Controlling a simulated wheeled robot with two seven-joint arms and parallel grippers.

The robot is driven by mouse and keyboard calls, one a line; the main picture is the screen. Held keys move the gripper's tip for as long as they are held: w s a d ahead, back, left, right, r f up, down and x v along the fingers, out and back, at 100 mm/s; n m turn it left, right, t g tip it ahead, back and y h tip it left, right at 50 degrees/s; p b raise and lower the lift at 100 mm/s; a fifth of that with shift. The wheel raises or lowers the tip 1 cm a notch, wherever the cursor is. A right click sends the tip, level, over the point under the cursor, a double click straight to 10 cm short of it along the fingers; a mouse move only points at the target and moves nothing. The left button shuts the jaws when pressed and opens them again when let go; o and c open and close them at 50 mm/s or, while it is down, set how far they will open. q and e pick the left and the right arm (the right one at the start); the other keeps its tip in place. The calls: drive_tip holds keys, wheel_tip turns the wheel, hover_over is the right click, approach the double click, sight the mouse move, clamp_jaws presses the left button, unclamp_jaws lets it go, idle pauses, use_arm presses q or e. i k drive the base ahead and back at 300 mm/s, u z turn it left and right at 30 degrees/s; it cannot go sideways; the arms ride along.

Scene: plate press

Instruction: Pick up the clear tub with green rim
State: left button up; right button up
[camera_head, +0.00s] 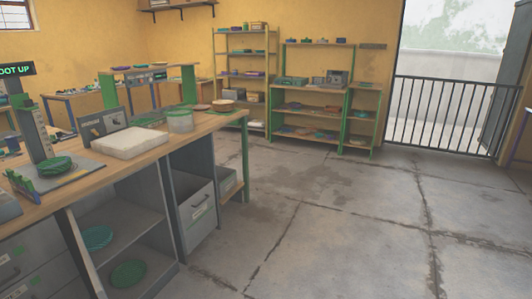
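The clear tub with green rim (180,123) stands upright on the wooden workbench (215,124), near its far end. It is just right of a white slab (129,144), and I cannot tell whether anything is inside it. Neither of my grippers is in view.
Green plates (57,165) lie on a press at the left. A grey control box (102,127) stands behind the slab. Round wooden discs (222,104) lie at the bench's far end. Under the bench, a grey drawer (196,207) sticks out. The concrete floor (330,225) is clear.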

sight(180, 121)
drive_tip(key=z, duration=0.1)
drive_tip(key=i, duration=1.5)
drive_tip(key=u, duration=1.2)
drive_tip(key=i, duration=1.3)
drive_tip(key=u, duration=0.5)
